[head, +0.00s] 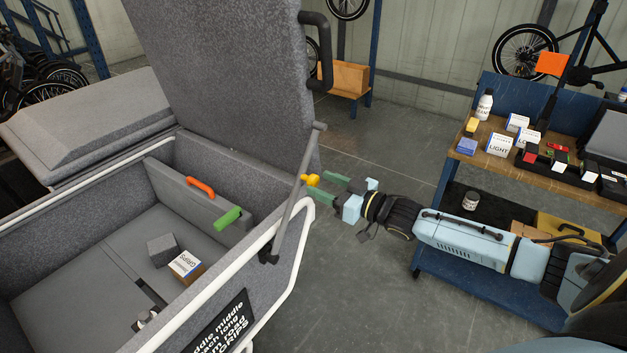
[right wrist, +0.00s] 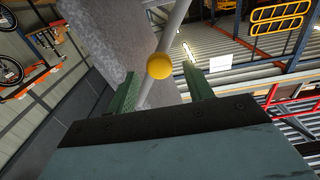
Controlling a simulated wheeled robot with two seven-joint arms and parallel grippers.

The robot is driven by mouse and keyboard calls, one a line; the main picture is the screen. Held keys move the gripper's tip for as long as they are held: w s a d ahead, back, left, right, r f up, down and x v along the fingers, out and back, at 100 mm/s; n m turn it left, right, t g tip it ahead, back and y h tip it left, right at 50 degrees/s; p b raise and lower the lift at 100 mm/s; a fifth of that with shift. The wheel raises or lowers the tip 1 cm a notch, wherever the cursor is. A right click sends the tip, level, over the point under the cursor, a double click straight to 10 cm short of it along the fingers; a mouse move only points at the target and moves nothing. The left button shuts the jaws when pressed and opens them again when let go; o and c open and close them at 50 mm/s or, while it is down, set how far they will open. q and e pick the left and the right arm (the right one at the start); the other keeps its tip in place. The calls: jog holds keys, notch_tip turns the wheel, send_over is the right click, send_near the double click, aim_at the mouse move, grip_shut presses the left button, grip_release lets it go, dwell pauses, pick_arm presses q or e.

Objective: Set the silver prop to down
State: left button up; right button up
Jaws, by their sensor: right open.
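The silver prop (head: 292,198) is a thin grey bar at the right side of the grey cargo box. It stands up at a tilt from a dark bracket on the rim to the raised lid (head: 225,70). A yellow knob (head: 311,180) sits partway along it. My right gripper (head: 318,184) is open, its green fingers reaching left to the knob. In the right wrist view the knob (right wrist: 159,66) and prop (right wrist: 172,30) show between the open fingers (right wrist: 160,88), near the tips; whether they touch is unclear. My left gripper is not in view.
The open box (head: 75,255) holds an inner panel with orange and green handles, a grey block and a small labelled carton (head: 186,265). A white rail runs along its rim. A workbench (head: 540,175) with bottles and cartons stands at right. Floor between is clear.

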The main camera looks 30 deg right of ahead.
aim_at(316, 181)
jog(key=shift+x, duration=1.85)
grip_shut()
